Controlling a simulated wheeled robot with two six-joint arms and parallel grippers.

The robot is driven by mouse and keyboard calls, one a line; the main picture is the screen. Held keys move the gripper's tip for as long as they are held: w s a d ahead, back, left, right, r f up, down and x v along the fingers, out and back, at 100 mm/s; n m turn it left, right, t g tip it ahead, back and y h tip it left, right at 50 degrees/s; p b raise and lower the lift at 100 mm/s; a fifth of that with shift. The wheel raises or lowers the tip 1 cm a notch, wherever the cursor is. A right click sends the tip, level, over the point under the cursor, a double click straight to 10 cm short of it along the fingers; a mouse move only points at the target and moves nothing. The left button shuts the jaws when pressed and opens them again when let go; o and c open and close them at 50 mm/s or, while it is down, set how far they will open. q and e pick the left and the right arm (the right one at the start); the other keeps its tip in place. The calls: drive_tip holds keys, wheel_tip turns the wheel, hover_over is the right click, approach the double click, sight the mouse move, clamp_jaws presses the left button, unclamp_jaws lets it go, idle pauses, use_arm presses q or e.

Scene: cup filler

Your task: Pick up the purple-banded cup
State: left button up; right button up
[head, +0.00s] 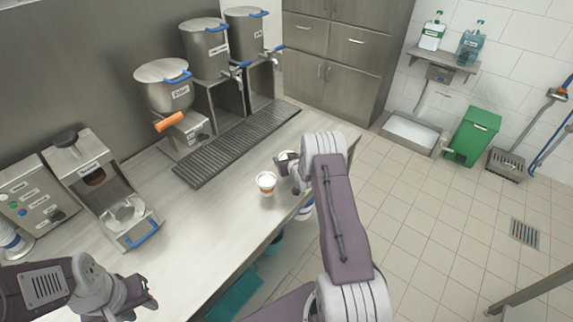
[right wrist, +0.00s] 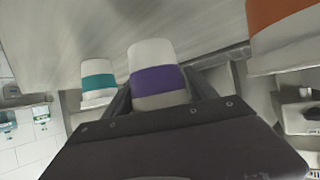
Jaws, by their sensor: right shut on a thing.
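The purple-banded cup (right wrist: 158,82) is white with a purple band and sits between my right gripper's fingers in the right wrist view. My right gripper (right wrist: 160,100) is shut on it. In the head view my right gripper (head: 289,166) is over the counter near its front edge, and the cup there is mostly hidden by the gripper. I cannot tell whether the cup touches the counter. My left gripper (head: 142,293) is at the lower left, over the counter's front part; its finger opening is unclear.
An orange-banded cup (head: 266,183) stands just left of my right gripper. A teal-banded cup (right wrist: 98,82) is close beside the held cup in the wrist view. Metal dispensers (head: 168,88) and a drip grate (head: 238,145) line the back. The counter's middle (head: 205,215) is clear.

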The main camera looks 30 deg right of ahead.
drive_tip(key=shift+s+r, duration=0.15)
drive_tip(key=shift+r, duration=0.8)
drive_tip(key=s+d+r, duration=0.1)
drive_tip(key=s+r, duration=0.2)
drive_tip(key=s, duration=0.2)
drive_tip(key=s+d+r+b, duration=0.1)
drive_tip(key=s+r, duration=0.2)
drive_tip(key=s, duration=0.3)
drive_tip(key=shift+r, duration=0.35)
drive_tip(key=shift+s+f, duration=0.1)
